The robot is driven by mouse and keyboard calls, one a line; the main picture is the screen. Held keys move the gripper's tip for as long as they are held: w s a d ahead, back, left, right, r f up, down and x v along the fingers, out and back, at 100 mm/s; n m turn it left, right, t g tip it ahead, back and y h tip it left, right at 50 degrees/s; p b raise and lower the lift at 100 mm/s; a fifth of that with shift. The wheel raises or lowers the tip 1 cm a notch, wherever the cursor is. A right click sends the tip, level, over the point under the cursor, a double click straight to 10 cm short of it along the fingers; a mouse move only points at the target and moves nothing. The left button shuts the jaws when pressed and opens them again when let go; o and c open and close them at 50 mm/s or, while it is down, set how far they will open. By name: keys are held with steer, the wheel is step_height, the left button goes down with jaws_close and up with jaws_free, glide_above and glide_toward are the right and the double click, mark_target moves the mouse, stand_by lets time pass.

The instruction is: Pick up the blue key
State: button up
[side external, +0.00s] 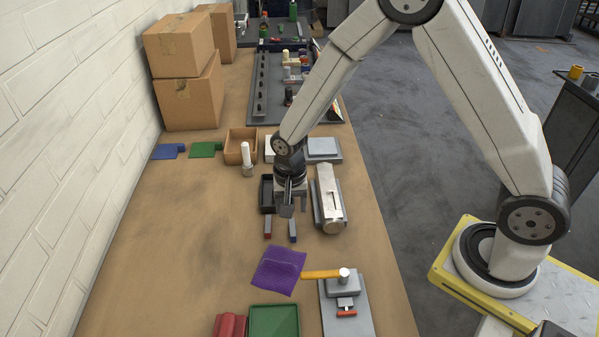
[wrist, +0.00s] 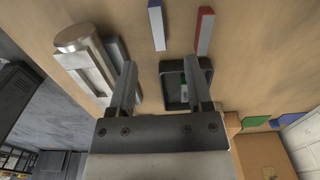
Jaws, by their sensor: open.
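The blue key (side external: 292,230) is a small narrow bar with a blue face, lying on the bench in front of my gripper (side external: 289,207) in the side view. In the wrist view the blue key (wrist: 156,26) lies at the top, beyond the fingertips and roughly in line with the gap between them. A similar red bar (side external: 267,228) lies parallel to its left; in the wrist view the red bar (wrist: 205,31) is to its right. My gripper (wrist: 160,70) is open, points down and has nothing between its fingers. It is apart from the blue key.
A black tray (wrist: 174,98) lies below and behind my gripper. A metal cylinder fixture (side external: 328,200) stands close on the right. A purple cloth (side external: 278,271) and an orange-handled hammer (side external: 320,274) lie in front. The bench to the left is clear.

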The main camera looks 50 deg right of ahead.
mark_target(292, 227)
steer(key=shift+f, duration=1.25)
steer(key=shift+f, duration=0.1)
steer(key=shift+s+d+f, duration=0.1)
steer(key=shift+f, duration=2.4)
jaws_close()
